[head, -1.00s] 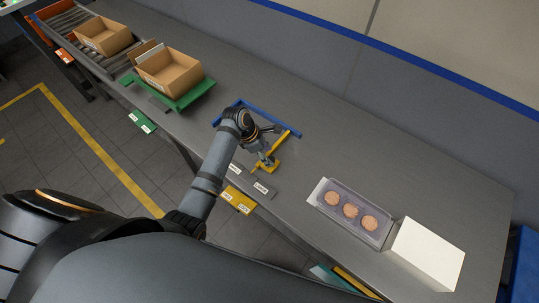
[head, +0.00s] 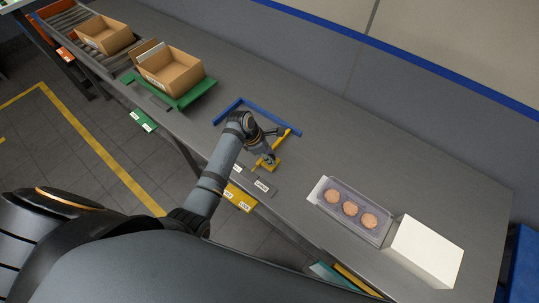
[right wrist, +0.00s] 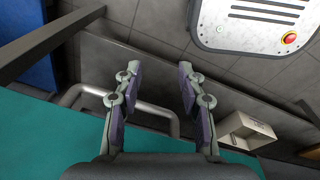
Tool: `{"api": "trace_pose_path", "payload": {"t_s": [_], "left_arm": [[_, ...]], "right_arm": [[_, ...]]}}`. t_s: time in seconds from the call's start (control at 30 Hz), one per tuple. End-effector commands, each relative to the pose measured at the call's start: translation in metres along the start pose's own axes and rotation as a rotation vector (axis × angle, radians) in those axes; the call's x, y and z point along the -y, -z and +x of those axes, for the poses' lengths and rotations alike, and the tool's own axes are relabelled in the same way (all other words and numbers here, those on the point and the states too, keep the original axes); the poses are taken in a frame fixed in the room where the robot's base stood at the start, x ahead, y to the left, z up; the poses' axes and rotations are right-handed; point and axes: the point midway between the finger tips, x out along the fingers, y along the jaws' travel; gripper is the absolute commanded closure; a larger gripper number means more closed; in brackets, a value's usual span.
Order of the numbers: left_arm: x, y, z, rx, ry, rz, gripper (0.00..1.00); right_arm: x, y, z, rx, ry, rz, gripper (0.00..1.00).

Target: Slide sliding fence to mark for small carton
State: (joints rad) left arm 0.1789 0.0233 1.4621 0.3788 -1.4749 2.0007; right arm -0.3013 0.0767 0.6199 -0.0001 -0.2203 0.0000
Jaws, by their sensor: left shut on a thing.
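The yellow sliding fence (head: 280,144) stands on the grey table at the open right side of the blue L-shaped guide (head: 233,108). My left gripper (head: 268,159) is shut on the sliding fence near its front end, and hides part of it. Small label plates (head: 261,185) lie at the table's front edge, just in front of the fence; their print is too small to read. My right gripper (right wrist: 155,75) shows in the right wrist view, open and empty, with its two fingers well apart.
A carton (head: 196,72) stands on a green platform (head: 183,100) at the left; another carton (head: 98,45) is on the rollers behind it. The table behind the guide is clear.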

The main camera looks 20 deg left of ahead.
Motion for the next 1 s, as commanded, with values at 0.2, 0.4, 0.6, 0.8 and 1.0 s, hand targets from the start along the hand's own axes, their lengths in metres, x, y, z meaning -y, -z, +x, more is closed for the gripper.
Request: {"api": "trace_pose_path", "payload": {"t_s": [0.2,0.4,0.6,0.8,1.0], "left_arm": [[-0.01,0.007,-0.007,-0.003,-0.002,0.001,1.0],[-0.026,0.022,-0.011,-0.001,-0.002,0.0,1.0],[-0.025,0.022,-0.01,0.002,0.0,0.0,1.0],[-0.025,0.022,-0.01,0.002,0.0,0.0,0.5],[-0.025,0.022,-0.01,0.001,0.0,0.0,0.47]], "right_arm": [[-0.001,0.003,-0.008,-0.004,0.0,0.0,0.6],[-0.004,0.004,-0.014,-0.004,-0.003,-0.001,0.6],[-0.004,0.004,-0.013,-0.004,-0.003,-0.001,0.6],[-0.004,0.003,-0.013,-0.003,-0.003,-0.001,0.6],[-0.004,0.003,-0.013,-0.002,-0.003,-0.001,0.6]]}}
